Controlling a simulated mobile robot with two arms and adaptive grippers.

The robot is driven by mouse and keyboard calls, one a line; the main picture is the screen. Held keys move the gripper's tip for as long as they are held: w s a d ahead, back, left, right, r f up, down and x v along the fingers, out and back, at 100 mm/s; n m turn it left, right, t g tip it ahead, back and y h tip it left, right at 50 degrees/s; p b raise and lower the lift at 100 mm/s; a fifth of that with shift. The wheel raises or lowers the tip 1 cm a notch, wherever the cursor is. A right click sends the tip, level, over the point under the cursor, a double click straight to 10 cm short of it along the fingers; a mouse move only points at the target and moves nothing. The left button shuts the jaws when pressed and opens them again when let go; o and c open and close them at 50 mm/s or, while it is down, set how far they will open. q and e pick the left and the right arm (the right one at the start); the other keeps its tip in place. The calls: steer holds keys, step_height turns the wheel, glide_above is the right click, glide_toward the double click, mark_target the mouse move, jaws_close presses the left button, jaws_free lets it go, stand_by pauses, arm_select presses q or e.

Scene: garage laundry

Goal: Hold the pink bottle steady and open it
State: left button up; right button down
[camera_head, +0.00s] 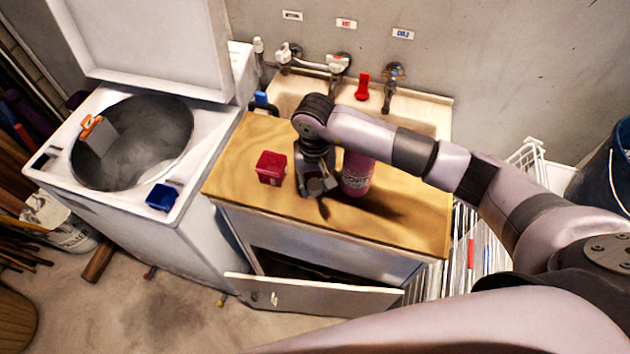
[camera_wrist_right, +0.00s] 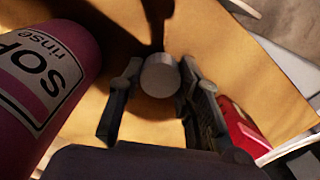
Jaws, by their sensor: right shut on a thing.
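The pink bottle (camera_head: 357,174) stands upright on the wooden countertop (camera_head: 410,228), partly behind my right arm. Its dark pink side and pale label fill the left of the wrist view (camera_wrist_right: 38,85); its top is hidden. My right gripper (camera_head: 317,186) points down just left of the bottle. Its fingers (camera_wrist_right: 160,95) are shut on a round grey cap (camera_wrist_right: 160,75), which is apart from the bottle. My left gripper does not show.
A red box (camera_head: 270,167) sits left of my right gripper. A sink (camera_head: 410,118) with taps is behind the counter. An open washer (camera_head: 130,140) stands at left with a blue box (camera_head: 162,197) on its edge. A cabinet door (camera_head: 310,297) hangs open below.

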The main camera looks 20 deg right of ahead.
mark_target(315, 184)
steer(key=c, duration=1.2)
jaws_free()
steer(key=shift+f, duration=0.1)
steer(key=shift+o, duration=0.2)
steer(key=shift+r, duration=0.2)
steer(key=shift+w+r, duration=0.1)
steer(key=shift+r, duration=0.15)
step_height(315, 184, up, 11)
steer(key=b, duration=0.4)
steer(key=shift+r, duration=0.2)
